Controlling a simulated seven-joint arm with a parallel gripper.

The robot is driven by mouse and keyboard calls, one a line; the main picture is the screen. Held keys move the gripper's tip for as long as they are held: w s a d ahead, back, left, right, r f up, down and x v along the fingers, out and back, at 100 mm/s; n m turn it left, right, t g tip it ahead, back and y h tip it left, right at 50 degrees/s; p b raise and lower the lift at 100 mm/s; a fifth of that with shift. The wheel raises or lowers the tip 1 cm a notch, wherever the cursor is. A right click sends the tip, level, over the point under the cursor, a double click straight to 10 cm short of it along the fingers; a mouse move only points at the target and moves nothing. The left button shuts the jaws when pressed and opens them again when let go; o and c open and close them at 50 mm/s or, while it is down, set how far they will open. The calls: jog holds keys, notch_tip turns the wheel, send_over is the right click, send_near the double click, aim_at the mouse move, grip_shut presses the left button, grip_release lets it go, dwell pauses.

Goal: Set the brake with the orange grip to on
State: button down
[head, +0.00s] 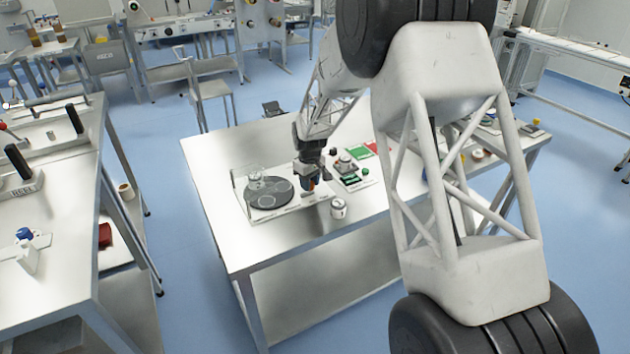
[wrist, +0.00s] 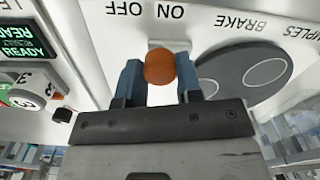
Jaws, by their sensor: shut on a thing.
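In the wrist view, the round orange grip (wrist: 160,66) of the brake sits between the two blue-padded fingers of my gripper (wrist: 158,72). The fingers are shut on it. Upside-down lettering on the white panel (wrist: 90,40) reads OFF, ON and BRAKE. The grip stands in front of the panel edge, below the lettering and nearer ON than OFF in the picture. The grip hides most of its lever, so I cannot tell its exact setting. In the head view, my gripper (head: 308,178) is low over the panel on the metal table (head: 225,180), and the grip is hardly visible.
A grey disc plate (wrist: 245,70) with lighter circles lies right of my gripper in the wrist view. A green READY display (wrist: 18,45) and a dial (wrist: 25,98) are at left.

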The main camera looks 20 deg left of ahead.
aim_at(305, 194)
jog(key=shift+s+a, duration=0.65)
jog(key=shift+a, duration=0.05)
jog(key=c, duration=0.8)
grip_release()
jog(key=shift+r, duration=0.15)
notch_tip(305, 194, up, 8)
jog(key=shift+f, duration=0.2)
